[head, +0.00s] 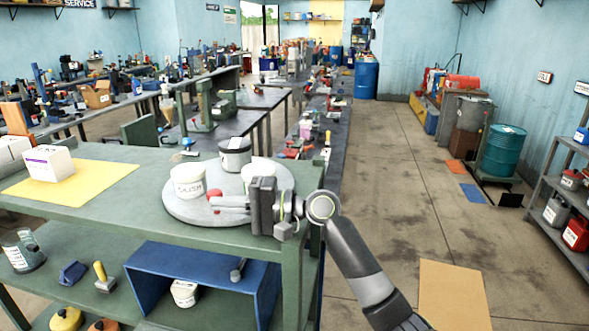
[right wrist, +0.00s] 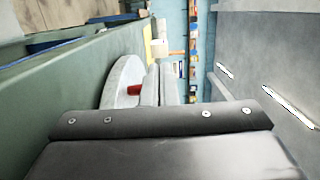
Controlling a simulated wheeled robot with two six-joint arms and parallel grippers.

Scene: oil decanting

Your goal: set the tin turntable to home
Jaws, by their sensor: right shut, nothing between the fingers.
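The tin turntable (head: 232,217) is a round grey disc on the green bench top. A white tub with dark lettering (head: 188,182), a dark grey tin with a pale band (head: 235,155) and another white tub (head: 258,168), partly hidden by my gripper, stand on it. A small red knob (head: 214,196) shows at the disc's front part. My right gripper (head: 214,205) is shut and empty, its fingertips by the knob; I cannot tell whether they touch. The right wrist view shows the disc's edge (right wrist: 112,88) and the red knob (right wrist: 135,90) beside the fingers. My left gripper is out of view.
A white box (head: 49,164) sits on a yellow sheet (head: 95,188) at the bench's left. A blue open bin (head: 140,262) is on the shelf below. Open concrete floor (head: 400,190) lies right of the bench, with a cardboard sheet (head: 453,295) on it.

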